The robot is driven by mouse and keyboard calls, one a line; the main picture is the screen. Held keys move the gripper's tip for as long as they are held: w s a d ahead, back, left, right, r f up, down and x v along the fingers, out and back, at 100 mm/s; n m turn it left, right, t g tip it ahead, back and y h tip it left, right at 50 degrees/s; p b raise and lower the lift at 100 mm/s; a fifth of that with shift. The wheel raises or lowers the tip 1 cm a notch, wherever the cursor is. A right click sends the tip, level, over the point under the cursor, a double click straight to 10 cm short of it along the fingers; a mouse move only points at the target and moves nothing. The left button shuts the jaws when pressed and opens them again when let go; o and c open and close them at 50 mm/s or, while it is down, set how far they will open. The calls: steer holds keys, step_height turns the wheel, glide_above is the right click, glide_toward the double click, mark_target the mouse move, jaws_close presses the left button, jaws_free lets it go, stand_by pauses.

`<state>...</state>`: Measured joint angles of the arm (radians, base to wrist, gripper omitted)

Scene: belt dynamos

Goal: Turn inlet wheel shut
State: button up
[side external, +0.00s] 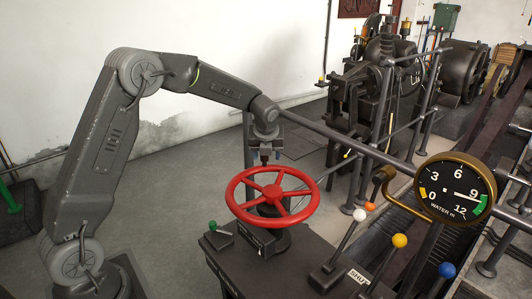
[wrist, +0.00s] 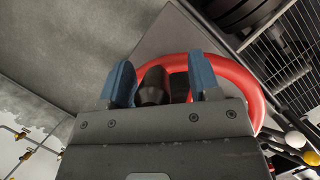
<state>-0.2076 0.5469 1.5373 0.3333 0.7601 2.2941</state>
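The red handwheel (side external: 272,191), the likely inlet wheel, lies nearly flat on a dark pedestal. Its spokes and hub show in the side view. My gripper (side external: 265,158) points down by the wheel's far rim, but contact cannot be told from here. In the wrist view, my gripper's two blue fingers (wrist: 163,82) stand apart with a dark rounded piece between them. The red rim (wrist: 247,85) curves behind and to the right of the fingers. I see no grip on the rim, and part of the wheel is hidden by the gripper body.
A brass-rimmed water gauge (side external: 455,188) has its needle between 9 and 12. Levers with white, yellow (side external: 400,240) and blue (side external: 447,269) knobs stand right of the wheel, near a SHUT label (side external: 358,277). A green-handled lever (side external: 213,226) is close on the left. A grey rail (side external: 345,140) passes behind.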

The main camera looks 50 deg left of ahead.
steer(key=v, duration=1.4)
